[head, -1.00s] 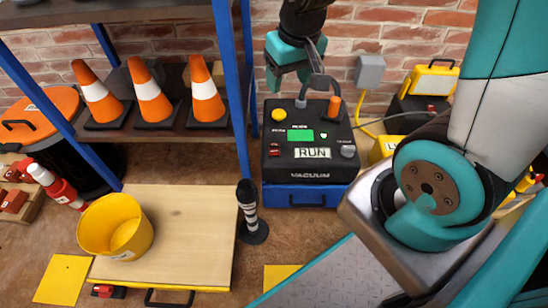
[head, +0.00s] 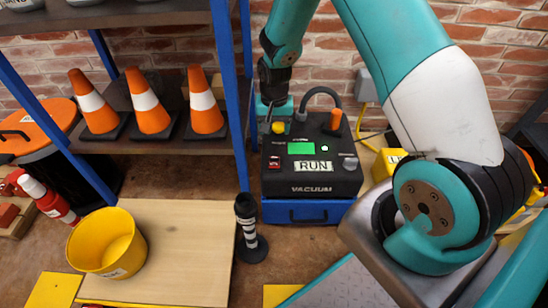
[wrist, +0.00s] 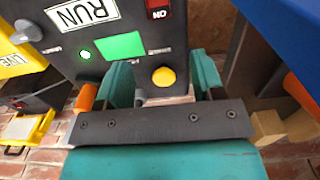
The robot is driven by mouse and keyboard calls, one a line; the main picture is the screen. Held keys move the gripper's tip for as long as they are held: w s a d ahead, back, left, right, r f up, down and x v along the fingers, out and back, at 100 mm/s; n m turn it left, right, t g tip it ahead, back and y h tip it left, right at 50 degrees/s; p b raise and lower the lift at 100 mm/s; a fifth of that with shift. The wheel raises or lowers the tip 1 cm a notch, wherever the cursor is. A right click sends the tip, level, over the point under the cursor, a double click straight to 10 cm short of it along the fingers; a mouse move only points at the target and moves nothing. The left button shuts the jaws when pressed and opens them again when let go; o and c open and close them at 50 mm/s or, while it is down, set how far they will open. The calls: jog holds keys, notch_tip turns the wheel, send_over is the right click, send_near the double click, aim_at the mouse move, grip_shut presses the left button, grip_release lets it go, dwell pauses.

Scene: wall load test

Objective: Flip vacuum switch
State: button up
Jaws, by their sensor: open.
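The black vacuum unit (head: 313,176) stands on a blue drawer box, its RUN label and lit green screen (head: 301,148) facing up. A small red switch (head: 274,163) is at its left; it also shows at the top of the wrist view (wrist: 158,8). Its position is too small to read. A yellow knob (head: 278,128) sits at the back left. My gripper (head: 271,118) is open and empty at the unit's back left corner, by the yellow knob. In the wrist view the knob (wrist: 163,77) appears between the teal fingers, with the red switch beyond; contact cannot be told.
A grey hose and orange cap (head: 336,114) stand at the unit's back right. A blue shelf post (head: 229,90) is close on the left, with traffic cones (head: 148,103) on the shelf. A striped black post (head: 248,229) stands in front. A brick wall is behind.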

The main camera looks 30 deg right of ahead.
aim_at(274, 157)
notch_tip(274, 157, down, 12)
jog(key=b, duration=0.4)
jog(key=shift+r, duration=0.1)
